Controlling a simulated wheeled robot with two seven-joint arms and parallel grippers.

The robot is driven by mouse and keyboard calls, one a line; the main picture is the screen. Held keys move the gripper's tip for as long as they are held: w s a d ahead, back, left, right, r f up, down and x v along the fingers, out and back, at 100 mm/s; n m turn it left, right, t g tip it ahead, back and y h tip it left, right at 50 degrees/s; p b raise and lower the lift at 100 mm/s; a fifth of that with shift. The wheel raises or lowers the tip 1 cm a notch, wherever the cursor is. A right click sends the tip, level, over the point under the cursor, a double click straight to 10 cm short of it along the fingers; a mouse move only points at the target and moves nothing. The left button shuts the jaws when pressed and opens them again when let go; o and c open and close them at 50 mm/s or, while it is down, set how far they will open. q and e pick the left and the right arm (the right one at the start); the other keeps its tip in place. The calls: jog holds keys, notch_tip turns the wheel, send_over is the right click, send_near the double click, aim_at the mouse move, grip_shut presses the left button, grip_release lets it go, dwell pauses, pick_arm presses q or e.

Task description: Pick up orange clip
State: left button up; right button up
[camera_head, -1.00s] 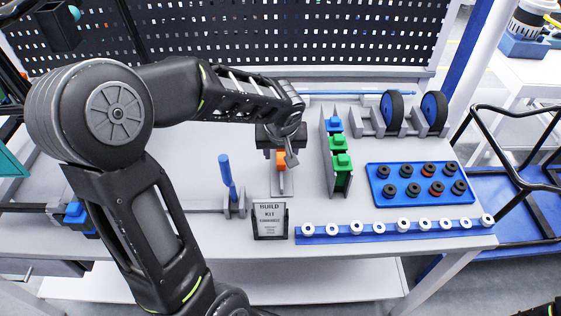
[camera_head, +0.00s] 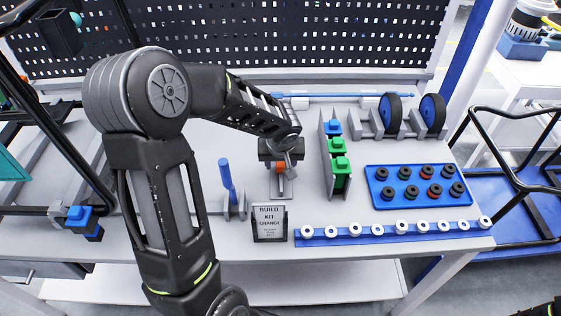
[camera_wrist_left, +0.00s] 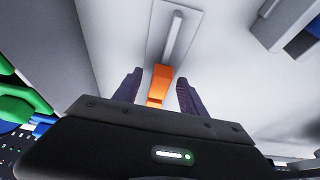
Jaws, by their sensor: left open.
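The orange clip (camera_head: 280,168) is a small block at the far end of a pale strip on the table, mostly covered by my gripper in the head view. In the left wrist view the orange clip (camera_wrist_left: 159,84) lies between the two dark fingers, with a gap on each side. A grey bar runs on from it along the plate. My left gripper (camera_head: 279,166) is open and sits over the clip; it also shows in the wrist view (camera_wrist_left: 158,88). How high the fingertips are above the plate is hard to tell. My right gripper is out of view.
A rack with green and blue clips (camera_head: 338,165) stands just right of the gripper. A "BUILD KIT" sign (camera_head: 269,222) stands in front, and a blue upright post (camera_head: 226,175) is at left. A blue tray (camera_head: 383,202) of black rings lies further right.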

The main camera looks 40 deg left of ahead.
pick_arm(q)
jog(key=shift+w+a+f, duration=0.1)
jog(key=shift+w+f, duration=0.1)
jog(key=shift+f, duration=0.35)
jog(key=shift+c, duration=0.3)
grip_shut()
dwell(0.3)
